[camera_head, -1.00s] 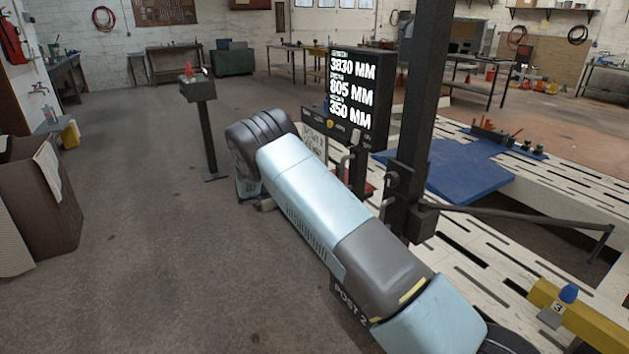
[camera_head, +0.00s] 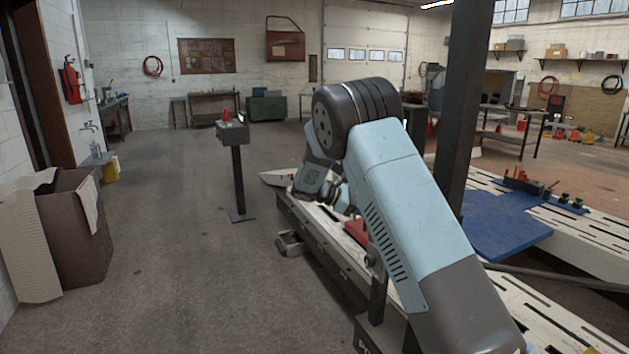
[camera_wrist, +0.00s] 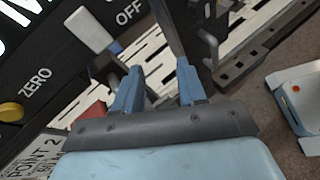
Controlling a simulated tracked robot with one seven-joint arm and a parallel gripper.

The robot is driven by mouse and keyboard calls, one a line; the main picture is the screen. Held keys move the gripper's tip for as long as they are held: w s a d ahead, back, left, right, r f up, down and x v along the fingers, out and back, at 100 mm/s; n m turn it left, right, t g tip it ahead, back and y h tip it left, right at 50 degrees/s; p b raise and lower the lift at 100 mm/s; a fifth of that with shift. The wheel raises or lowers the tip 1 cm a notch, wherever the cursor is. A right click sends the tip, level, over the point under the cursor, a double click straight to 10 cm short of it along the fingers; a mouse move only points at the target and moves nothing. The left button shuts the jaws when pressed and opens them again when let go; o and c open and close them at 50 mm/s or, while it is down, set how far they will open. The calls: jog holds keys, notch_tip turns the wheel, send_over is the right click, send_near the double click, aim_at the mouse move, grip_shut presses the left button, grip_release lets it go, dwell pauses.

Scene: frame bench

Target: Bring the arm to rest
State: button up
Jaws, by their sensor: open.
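My arm (camera_head: 395,190) reaches across the head view with its dark elbow raised over the white slotted frame bench (camera_head: 345,258). In the wrist view, my gripper (camera_wrist: 158,82) shows two blue fingers standing apart with nothing held between them. The fingers are in front of the bench's slotted deck (camera_wrist: 230,38) and beside a dark control panel (camera_wrist: 50,65) marked ZERO and OFF. In the head view the gripper is hidden or too unclear to make out behind the arm.
A dark post (camera_head: 463,110) stands close right of my arm. A blue plate (camera_head: 500,225) lies on the bench. A pedestal (camera_head: 238,175) stands left of the bench, and a brown bin (camera_head: 75,235) at far left. Floor between them is clear.

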jog(key=s+d+r+m+y, duration=0.45)
jog(key=s+r, duration=0.25)
jog(key=s, duration=0.4)
jog(key=s+d+r+m+y, duration=0.3)
jog(key=s+d+r+y, duration=0.15)
jog(key=s+r, duration=0.45)
jog(key=s+a+m+t+y, duration=0.2)
jog(key=s+m, duration=0.6)
jog(key=s, duration=1.7)
jog(key=t+y, duration=0.2)
jog(key=t, duration=0.1)
jog(key=shift+r, duration=0.3)
